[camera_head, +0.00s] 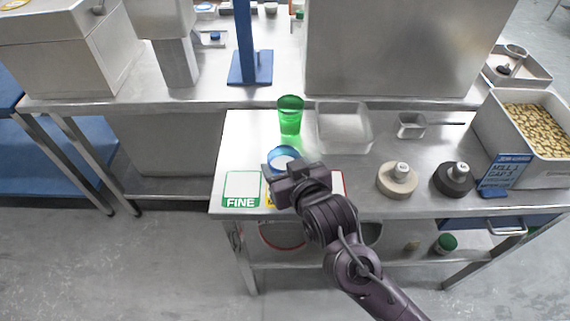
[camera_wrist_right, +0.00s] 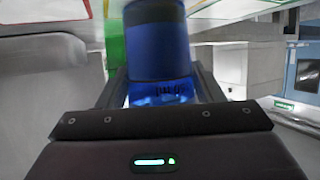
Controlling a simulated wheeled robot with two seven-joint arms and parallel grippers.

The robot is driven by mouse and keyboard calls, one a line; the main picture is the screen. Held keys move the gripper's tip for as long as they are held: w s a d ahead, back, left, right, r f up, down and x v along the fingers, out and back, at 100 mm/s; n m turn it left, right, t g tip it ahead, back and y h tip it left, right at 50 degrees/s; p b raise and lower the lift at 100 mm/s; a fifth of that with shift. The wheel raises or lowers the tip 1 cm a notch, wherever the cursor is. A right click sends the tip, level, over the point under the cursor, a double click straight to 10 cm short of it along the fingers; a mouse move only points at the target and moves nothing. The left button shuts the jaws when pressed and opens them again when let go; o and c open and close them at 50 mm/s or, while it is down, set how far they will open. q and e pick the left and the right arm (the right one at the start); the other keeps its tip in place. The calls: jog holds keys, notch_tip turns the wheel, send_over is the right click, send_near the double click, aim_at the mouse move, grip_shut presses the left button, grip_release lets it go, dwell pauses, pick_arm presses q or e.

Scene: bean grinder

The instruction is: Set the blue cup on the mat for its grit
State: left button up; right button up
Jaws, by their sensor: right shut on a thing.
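My right gripper (camera_head: 284,172) is shut on the blue cup (camera_head: 283,155). The cup's open top shows just beyond the jaws in the head view. In the right wrist view the cup (camera_wrist_right: 156,45) stands between the two fingers, with small lettering near the jaws that I cannot read. The green-edged FINE mat (camera_head: 242,184) lies at the table's front left, left of the gripper. A yellow-edged mat (camera_head: 269,201) is mostly hidden under the gripper. A red-edged mat (camera_head: 338,178) is partly hidden behind the wrist. I cannot tell whether the cup touches the table. My left gripper is out of view.
A green cup (camera_head: 290,115) stands behind the blue cup. A cream lid-like piece (camera_head: 397,180), a black one (camera_head: 454,179) and a bean bin (camera_head: 530,145) stand to the right.

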jog(key=o, duration=0.6)
jog(key=shift+f, duration=0.1)
jog(key=shift+c, duration=0.2)
jog(key=o, duration=0.4)
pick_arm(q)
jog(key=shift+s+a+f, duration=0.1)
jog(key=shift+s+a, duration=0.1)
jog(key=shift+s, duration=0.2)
pick_arm(e)
jog(key=shift+s+r, duration=0.1)
jog(key=shift+r, duration=0.15)
jog(key=p+v, duration=0.4)
jog(key=shift+s+d+r, duration=0.1)
jog(key=shift+s+r, duration=0.1)
jog(key=shift+r, duration=0.15)
pick_arm(q)
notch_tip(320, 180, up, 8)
jog(key=p, duration=0.4)
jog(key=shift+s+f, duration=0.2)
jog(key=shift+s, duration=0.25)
pick_arm(e)
jog(key=v, duration=0.7)
jog(key=shift+s+f, duration=0.15)
jog(key=shift+f, duration=0.15)
